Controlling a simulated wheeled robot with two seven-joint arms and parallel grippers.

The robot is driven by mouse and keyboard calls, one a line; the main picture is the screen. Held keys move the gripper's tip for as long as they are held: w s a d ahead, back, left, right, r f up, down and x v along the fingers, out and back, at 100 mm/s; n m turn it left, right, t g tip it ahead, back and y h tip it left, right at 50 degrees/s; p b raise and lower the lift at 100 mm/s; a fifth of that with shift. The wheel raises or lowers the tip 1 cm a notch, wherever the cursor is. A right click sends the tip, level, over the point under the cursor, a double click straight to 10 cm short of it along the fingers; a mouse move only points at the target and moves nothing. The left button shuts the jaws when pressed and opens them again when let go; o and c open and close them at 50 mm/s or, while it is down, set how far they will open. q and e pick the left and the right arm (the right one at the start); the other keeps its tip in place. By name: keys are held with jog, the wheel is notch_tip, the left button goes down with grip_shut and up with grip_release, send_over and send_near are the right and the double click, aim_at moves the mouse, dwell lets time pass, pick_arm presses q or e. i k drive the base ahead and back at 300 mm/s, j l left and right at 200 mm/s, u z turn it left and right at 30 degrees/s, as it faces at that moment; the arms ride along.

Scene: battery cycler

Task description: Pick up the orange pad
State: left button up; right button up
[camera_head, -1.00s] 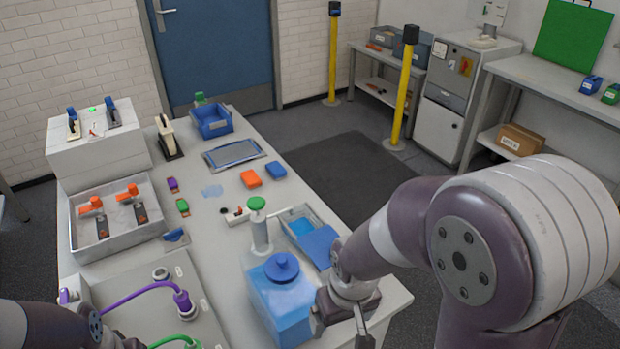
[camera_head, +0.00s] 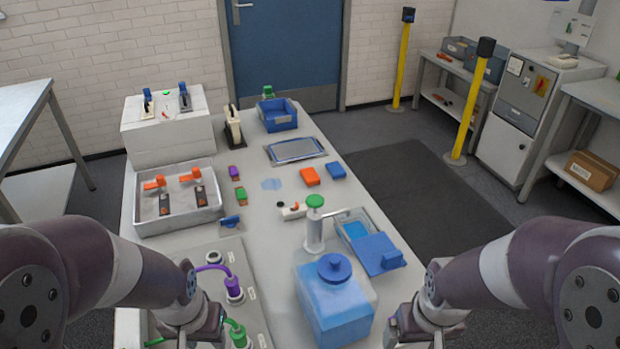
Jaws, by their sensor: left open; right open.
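The orange pad (camera_head: 310,176) lies flat on the light table, right of its middle and toward the far half. A blue pad (camera_head: 336,170) lies close beside it on the right. My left gripper (camera_head: 196,334) is at the bottom edge, over the near left of the table by the green cable. My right gripper (camera_head: 424,334) is at the bottom edge, right of the blue-lidded tank. Both are open and far from the orange pad. Their fingertips are partly cut off by the frame.
A clear tank with a blue lid (camera_head: 333,267), a dispenser with a green top (camera_head: 315,228) and a tray with a blue lid (camera_head: 380,252) stand between me and the pad. A grey-framed tray (camera_head: 296,151) and blue bin (camera_head: 277,117) lie beyond it.

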aim_at(309, 176)
jog(key=l+z, duration=0.1)
jog(key=z, duration=0.25)
jog(key=l+z, duration=0.15)
jog(key=z, duration=0.2)
jog(key=l+z, duration=0.1)
jog(key=z, duration=0.25)
jog(key=i+l+z, duration=0.4)
jog(key=i+l, duration=0.25)
jog(key=l, duration=0.15)
jog(key=i+l+z, duration=0.45)
jog(key=i+l, duration=0.2)
jog(key=i+u, duration=0.35)
jog(key=i+l+u, duration=0.15)
jog(key=i+u, duration=0.2)
jog(key=i+l+u, duration=0.2)
jog(key=i+u, duration=0.15)
jog(key=i+j+u, duration=0.2)
jog(key=u, duration=0.2)
jog(key=i+u, duration=1)
jog(key=u, duration=0.15)
jog(key=i+j+u, duration=0.1)
jog(key=i+u, duration=0.25)
jog(key=i, duration=0.3)
jog(key=i+u, duration=0.4)
jog(key=i, duration=0.25)
